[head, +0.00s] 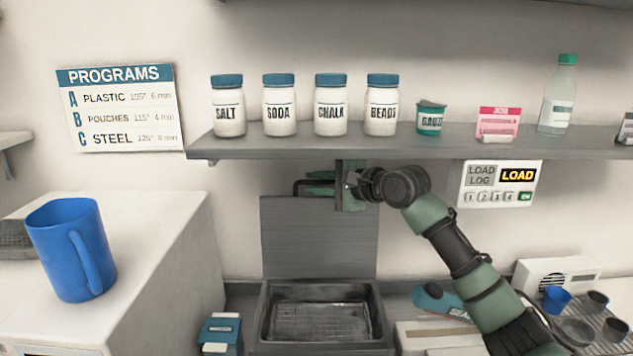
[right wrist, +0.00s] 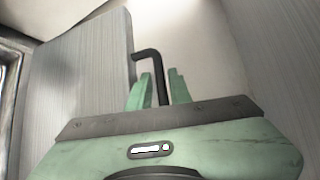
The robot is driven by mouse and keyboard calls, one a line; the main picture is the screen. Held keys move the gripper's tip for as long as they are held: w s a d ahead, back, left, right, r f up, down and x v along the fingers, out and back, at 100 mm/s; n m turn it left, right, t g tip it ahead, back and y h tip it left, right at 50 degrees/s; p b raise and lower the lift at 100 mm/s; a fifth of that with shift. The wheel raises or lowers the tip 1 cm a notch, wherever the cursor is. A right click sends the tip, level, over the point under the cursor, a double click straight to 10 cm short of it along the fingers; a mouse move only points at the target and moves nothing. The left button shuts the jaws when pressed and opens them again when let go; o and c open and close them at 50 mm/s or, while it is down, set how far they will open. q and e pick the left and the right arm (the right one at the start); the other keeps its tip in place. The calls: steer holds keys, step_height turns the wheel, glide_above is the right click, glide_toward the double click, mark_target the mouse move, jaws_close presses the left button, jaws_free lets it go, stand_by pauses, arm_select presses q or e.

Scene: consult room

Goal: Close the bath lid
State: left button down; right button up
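The bath lid (head: 320,240) is a grey ribbed panel standing upright at the back of the bath. The bath (head: 265,325) is a dark open basin with a rack inside. My right gripper (head: 322,186) is at the lid's top edge, just under the shelf. In the right wrist view the lid (right wrist: 75,85) shows at the left, with its dark bent handle (right wrist: 150,56) reaching out from it. My left gripper is not in view.
The shelf (head: 400,144) with jars and a bottle runs just above my right gripper. A blue mug (head: 65,255) stands on the white cabinet at left. A teal box (head: 220,330) is left of the bath; a teal-blue item (head: 440,300) lies right of it.

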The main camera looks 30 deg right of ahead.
steer(key=shift+c, duration=0.3)
steer(key=shift+s, duration=0.1)
jaws_close()
stand_by(0.9)
